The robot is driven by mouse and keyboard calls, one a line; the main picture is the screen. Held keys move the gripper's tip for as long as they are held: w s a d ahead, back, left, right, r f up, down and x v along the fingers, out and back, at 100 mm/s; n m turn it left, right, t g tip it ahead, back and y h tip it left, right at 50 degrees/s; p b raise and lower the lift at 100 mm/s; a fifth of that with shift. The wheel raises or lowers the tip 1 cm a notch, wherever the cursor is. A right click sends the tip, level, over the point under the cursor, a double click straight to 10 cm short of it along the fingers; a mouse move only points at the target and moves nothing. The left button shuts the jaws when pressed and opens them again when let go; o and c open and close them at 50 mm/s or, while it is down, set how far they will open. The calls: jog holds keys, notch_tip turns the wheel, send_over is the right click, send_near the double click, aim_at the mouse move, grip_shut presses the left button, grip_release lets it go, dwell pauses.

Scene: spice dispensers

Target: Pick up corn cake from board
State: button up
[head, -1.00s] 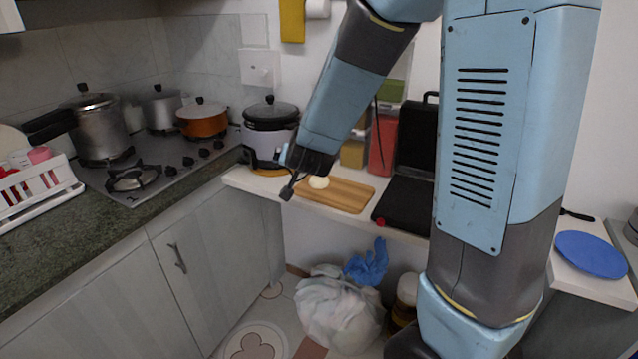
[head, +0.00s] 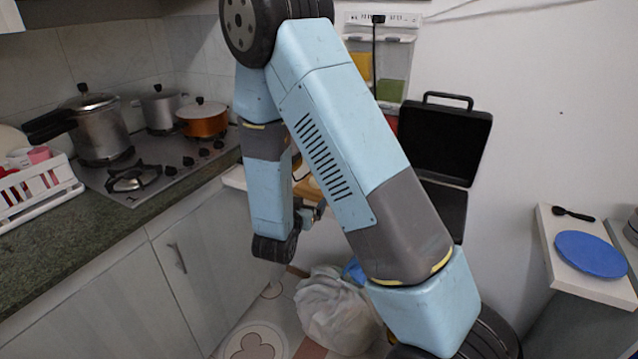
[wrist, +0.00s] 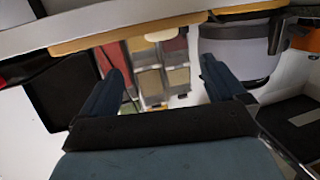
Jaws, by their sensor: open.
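The corn cake (wrist: 160,35) is a small pale round on the edge-on wooden board (wrist: 90,42) at the top of the wrist view, which looks upside down. In the head view the cake (head: 314,182) and board (head: 299,187) show only in slivers beside my arm, which hides the rest. My gripper (wrist: 162,75) is open and empty, its two dark fingers apart on either side of the cake's line in the wrist view. The cake is beyond the fingertips, not between them. In the head view my gripper (head: 312,212) is low, near the counter's front edge, and partly hidden.
A black open grill (head: 440,145) stands right of the board. The wrist view shows the rice cooker (wrist: 237,57) and spice dispensers (wrist: 150,80) behind the board. A blue plate (head: 590,254) lies on the right shelf. A white bag (head: 328,312) is on the floor below.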

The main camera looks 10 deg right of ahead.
aim_at(316, 183)
jog(key=x, duration=1.3)
jog(key=shift+w, duration=0.3)
jog(key=shift+c, duration=0.3)
jog(key=c, duration=1.1)
jog(key=shift+r, duration=0.15)
